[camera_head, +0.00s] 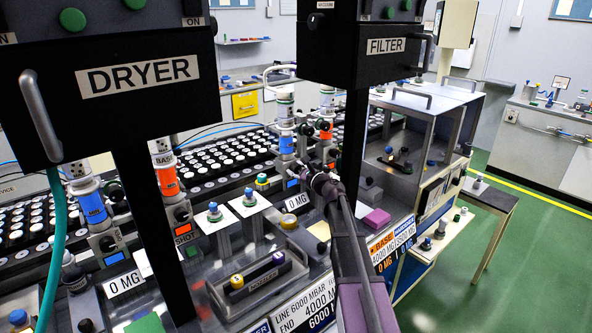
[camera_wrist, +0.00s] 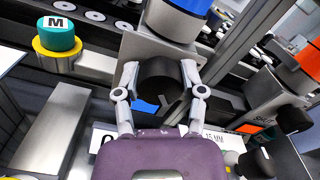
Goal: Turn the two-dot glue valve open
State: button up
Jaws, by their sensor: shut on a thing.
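In the wrist view my gripper (camera_wrist: 160,78) has its two grey fingers closed on either side of a round black valve knob (camera_wrist: 160,84). The knob sits on a grey metal plate (camera_wrist: 135,48) under a blue-banded cylinder (camera_wrist: 185,18). No dots can be made out on it. In the head view my gripper (camera_head: 305,168) reaches the foot of a blue-banded dispenser (camera_head: 286,140), and I cannot make out the knob between the fingers there.
Orange (camera_head: 168,180) and blue (camera_head: 92,208) dispensers stand to the left. A teal and yellow piece marked M (camera_wrist: 57,38) is left of my gripper. A glass-sided cabinet (camera_head: 430,105) stands right.

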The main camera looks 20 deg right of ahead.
jog(key=n, duration=0.5)
jog(key=shift+w+n, duration=0.1)
jog(key=shift+n, duration=0.2)
jog(key=n, duration=0.4)
jog(key=shift+a+n, duration=0.1)
jog(key=shift+n, duration=0.2)
jog(key=o, duration=1.1)
jog(key=shift+o, duration=0.2)
jog(key=shift+f, duration=0.1)
jog(key=v, duration=1.2)
